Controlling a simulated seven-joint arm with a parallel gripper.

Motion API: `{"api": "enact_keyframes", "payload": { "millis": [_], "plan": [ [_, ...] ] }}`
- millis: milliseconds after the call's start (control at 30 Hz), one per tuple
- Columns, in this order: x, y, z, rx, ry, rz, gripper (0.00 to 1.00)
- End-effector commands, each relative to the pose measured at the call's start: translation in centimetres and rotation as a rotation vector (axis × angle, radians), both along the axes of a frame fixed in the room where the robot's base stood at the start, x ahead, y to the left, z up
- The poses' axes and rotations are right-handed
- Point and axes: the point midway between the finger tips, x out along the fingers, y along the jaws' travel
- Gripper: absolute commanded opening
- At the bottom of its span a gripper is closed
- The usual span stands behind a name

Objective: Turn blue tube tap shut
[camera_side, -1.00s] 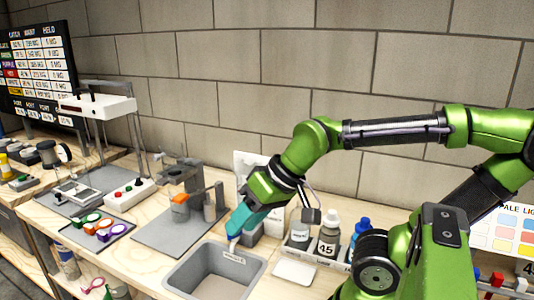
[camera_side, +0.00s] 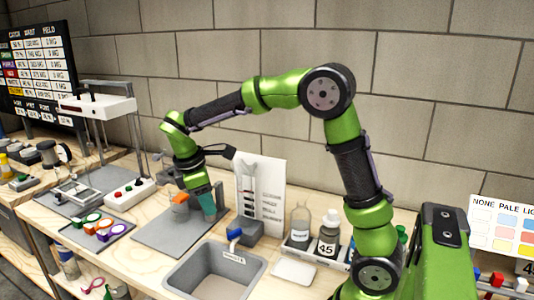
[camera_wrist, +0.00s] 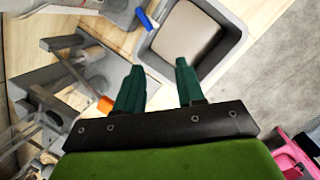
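The blue tap (camera_side: 234,234) sits low on the tube stand (camera_side: 250,225), at the far rim of the grey sink. Its blue handle (camera_wrist: 147,20) shows at the top of the wrist view, just outside the sink corner. I cannot tell from its pose whether the tap is open or shut. My gripper (camera_side: 208,214) is left of the blue tap, apart from it, over the grey mat beside an orange-tipped stand. In the wrist view its two teal fingers (camera_wrist: 158,76) are spread with nothing between them.
The grey sink (camera_side: 250,268) is in front of the tube stand. The orange part (camera_side: 181,199) of the metal stand is close to my gripper's left. A white card (camera_side: 271,185) stands behind the tube. Bottles (camera_side: 327,240) stand in a tray at right.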

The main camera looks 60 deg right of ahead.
Motion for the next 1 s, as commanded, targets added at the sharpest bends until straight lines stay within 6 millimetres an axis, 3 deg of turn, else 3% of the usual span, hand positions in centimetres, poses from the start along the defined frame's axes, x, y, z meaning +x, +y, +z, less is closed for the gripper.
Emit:
{"api": "enact_keyframes", "payload": {
  "millis": [100,200,433,567,1000],
  "plan": [
    [1.5,-1.4,0.8,-0.052,0.108,0.193,0.38],
    [1.5,-1.8,2.1,-0.065,0.152,0.295,0.38],
    [0.9,-2.1,1.3,-0.052,0.2,0.372,0.38],
    [0.5,-2.8,-0.5,-0.051,0.202,0.37,0.38],
    [-1.0,-6.1,-9.4,-0.049,0.2,0.367,0.38]
  ]
}}
